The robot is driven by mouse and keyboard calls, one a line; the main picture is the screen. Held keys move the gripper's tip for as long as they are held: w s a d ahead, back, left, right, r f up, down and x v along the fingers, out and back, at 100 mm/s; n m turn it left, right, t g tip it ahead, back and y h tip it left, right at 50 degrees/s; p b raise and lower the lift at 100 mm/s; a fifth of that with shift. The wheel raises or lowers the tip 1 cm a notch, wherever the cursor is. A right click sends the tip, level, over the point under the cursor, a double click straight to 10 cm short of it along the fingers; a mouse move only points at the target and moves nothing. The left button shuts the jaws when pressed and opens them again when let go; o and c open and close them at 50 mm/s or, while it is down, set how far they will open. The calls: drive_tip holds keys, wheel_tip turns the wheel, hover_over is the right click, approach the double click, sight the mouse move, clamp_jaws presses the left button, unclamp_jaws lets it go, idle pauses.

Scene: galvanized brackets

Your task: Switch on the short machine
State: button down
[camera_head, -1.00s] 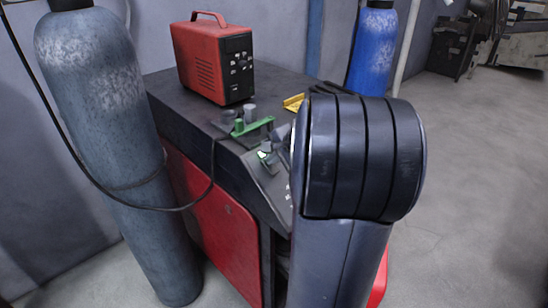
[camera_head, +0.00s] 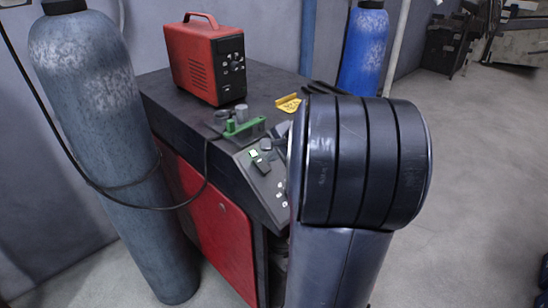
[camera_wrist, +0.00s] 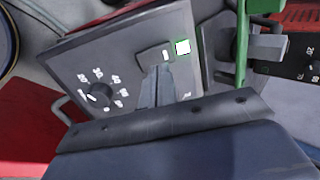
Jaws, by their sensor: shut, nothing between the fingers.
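The machine is a low black and red cabinet (camera_head: 222,222) with a sloped grey control panel (camera_head: 270,185). In the wrist view the panel (camera_wrist: 125,58) carries a dark rocker switch (camera_wrist: 153,54), a bright white-green square lamp (camera_wrist: 183,47) beside it and a round dial (camera_wrist: 100,95) with white marks. The lamp (camera_head: 253,154) also shows lit in the head view. My gripper (camera_wrist: 157,70) is shut and empty, its tips just below the switch in the picture; I cannot tell whether they touch it. My arm hides part of the panel in the head view.
A red box unit (camera_head: 208,62), a green bracket (camera_head: 244,128) and a yellow piece (camera_head: 288,103) are on the cabinet top. A grey gas cylinder (camera_head: 95,130) with a dark cable stands left, a blue one (camera_head: 362,55) behind. Floor on the right (camera_head: 470,160) is open.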

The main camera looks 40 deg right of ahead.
drive_tip(key=w+a+r+b+v, duration=0.1)
drive_tip(key=v, duration=0.9)
drive_tip(key=shift+w+d+r, duration=0.25)
drive_tip(key=shift+d+r, duration=0.1)
drive_tip(key=shift+d, duration=0.05)
